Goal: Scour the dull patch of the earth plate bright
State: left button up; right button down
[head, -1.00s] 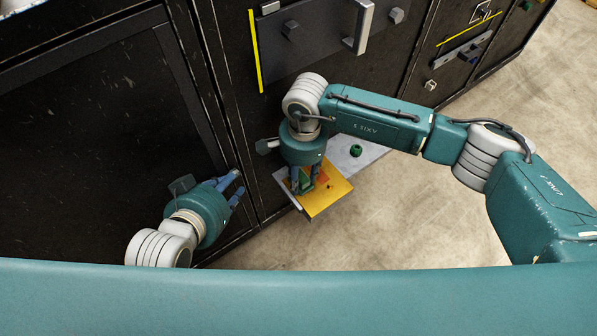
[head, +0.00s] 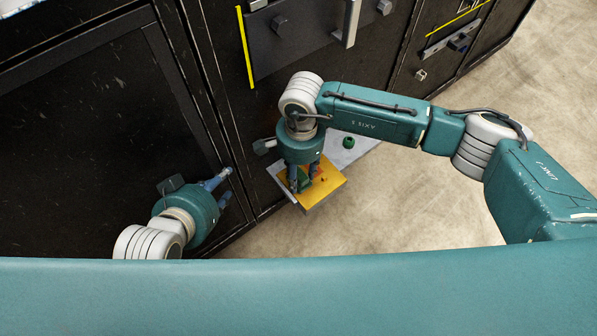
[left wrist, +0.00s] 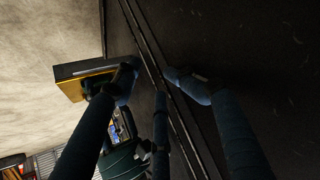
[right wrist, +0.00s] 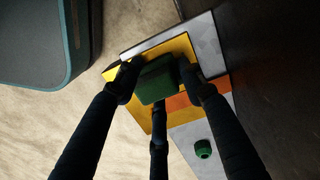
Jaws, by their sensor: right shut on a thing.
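The yellow earth plate (head: 326,189) lies on a grey ledge low beside the black cabinets. An orange-brown patch (right wrist: 184,104) crosses the plate; the gripper hides part of it. My right gripper (head: 304,182) points down over the plate, shut on a green block-shaped pad (right wrist: 156,80). The pad is at the plate's surface, beside or partly over the patch; I cannot tell whether it touches. The plate also shows in the left wrist view (left wrist: 73,91). My left gripper (head: 226,184) is open and empty, in front of the cabinet, left of the plate.
The grey ledge (head: 350,152) carries a small green knob-like piece (head: 348,142) right of the plate. A cabinet handle (head: 346,24) and a yellow strip (head: 245,48) are on the front above. Bare floor (head: 430,200) lies to the right.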

pick_arm(q)
jog(key=shift+a, duration=0.1)
pick_arm(e)
jog(key=shift+s+f, duration=0.1)
jog(key=shift+s, duration=0.05)
pick_arm(q)
jog(key=s+a+f+g+p, duration=0.1)
jog(key=s+a+f+g, duration=0.1)
jog(key=s, duration=0.4)
notch_tip(320, 180, down, 2)
jog(key=shift+g+y, duration=0.4)
jog(key=shift+g, duration=0.2)
pick_arm(e)
jog(key=shift+s+d, duration=0.75)
jog(key=shift+s, duration=0.25)
pick_arm(q)
jog(key=shift+w+d+r, duration=0.1)
jog(key=shift+w+r, duration=0.05)
jog(key=shift+w, duration=0.25)
pick_arm(e)
jog(key=shift+w, duration=0.1)
